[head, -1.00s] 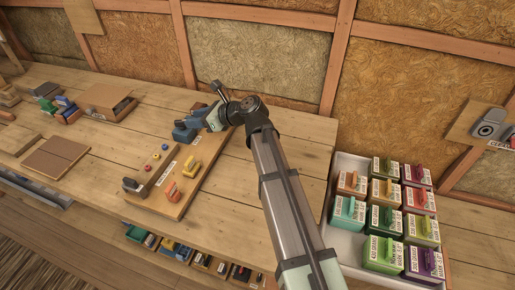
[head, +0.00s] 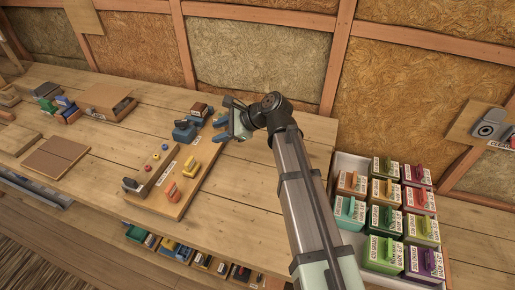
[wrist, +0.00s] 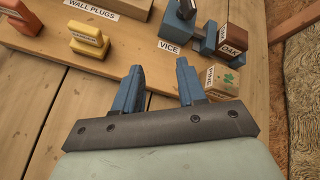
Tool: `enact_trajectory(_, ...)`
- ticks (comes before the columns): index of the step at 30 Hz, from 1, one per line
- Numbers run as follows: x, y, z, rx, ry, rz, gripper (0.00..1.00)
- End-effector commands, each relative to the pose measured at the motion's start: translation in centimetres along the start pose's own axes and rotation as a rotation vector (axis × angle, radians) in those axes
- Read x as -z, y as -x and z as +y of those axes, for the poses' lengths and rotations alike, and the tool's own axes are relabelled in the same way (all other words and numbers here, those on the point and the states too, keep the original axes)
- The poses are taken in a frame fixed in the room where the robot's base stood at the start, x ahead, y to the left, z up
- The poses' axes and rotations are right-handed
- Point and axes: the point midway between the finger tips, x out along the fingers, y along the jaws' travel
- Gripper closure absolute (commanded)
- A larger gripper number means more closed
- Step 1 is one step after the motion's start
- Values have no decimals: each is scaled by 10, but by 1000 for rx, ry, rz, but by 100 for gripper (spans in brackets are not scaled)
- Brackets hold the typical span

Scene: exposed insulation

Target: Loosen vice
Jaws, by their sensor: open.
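The blue vice (head: 184,131) stands on the wooden tool board at the back of the bench. It also shows at the top of the wrist view (wrist: 178,27), beside a label reading VICE (wrist: 168,47). A dark reddish-brown block labelled OAK (wrist: 233,38) sits at the vice; it also shows in the head view (head: 201,110). I cannot tell how tightly it is clamped. My gripper (head: 221,129) is right of the vice and apart from it. In the wrist view its two blue fingers (wrist: 159,76) are spread with nothing between them.
Yellow (head: 189,164) and orange (head: 171,190) items stand on the board. A white tray of coloured boxes (head: 344,165) is at the right. Bare bench lies in front of the gripper.

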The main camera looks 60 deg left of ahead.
Motion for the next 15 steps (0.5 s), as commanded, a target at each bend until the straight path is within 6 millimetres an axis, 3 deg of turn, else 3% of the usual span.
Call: enact_trajectory(15,68,19,34,-250,379,325,60)
